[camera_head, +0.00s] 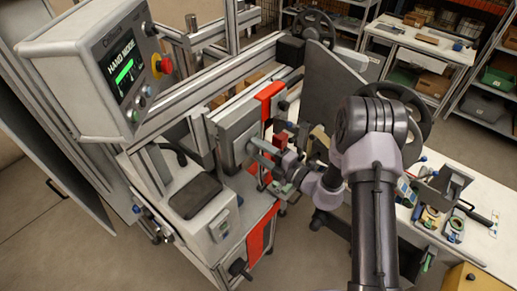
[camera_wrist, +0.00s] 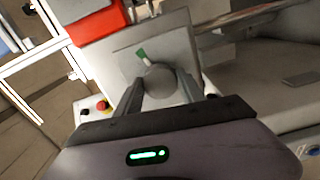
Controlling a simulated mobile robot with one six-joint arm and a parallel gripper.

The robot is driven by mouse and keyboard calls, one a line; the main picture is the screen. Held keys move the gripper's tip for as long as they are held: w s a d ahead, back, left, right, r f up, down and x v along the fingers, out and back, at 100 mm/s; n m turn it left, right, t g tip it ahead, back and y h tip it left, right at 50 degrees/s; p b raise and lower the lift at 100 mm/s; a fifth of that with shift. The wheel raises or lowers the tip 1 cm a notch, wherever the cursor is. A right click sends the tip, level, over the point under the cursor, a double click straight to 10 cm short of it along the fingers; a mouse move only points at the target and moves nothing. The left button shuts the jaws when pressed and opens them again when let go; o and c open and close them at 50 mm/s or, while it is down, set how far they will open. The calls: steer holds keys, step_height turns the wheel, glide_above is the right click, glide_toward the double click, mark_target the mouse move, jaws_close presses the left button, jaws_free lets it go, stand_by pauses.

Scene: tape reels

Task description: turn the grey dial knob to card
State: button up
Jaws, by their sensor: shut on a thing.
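The grey dial knob (camera_wrist: 163,84) is round, with a green pointer (camera_wrist: 142,55) that aims up and slightly left in the wrist view. It sits on a light grey plate (camera_wrist: 125,52). The fingers of my gripper (camera_wrist: 160,90) are on both sides of the knob and shut on it. In the head view my gripper (camera_head: 258,151) reaches left to the front of a grey box (camera_head: 226,125) on the machine, and the knob is mostly hidden there. I cannot read any card mark around the dial.
A control panel (camera_head: 92,70) reading HAND MODE, with a red stop button (camera_head: 164,65), stands upper left. A dark pad (camera_head: 195,196) lies below left. A bench (camera_head: 476,232) with tools is at the right.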

stand_by(0.4)
steer(key=o, duration=1.4)
steer(key=shift+c, duration=0.2)
steer(key=b+v, duration=0.1)
steer(key=v, duration=1.6)
steer(key=shift+d+b, duration=0.2)
steer(key=shift+b, duration=0.15)
steer(key=shift+s, duration=0.15)
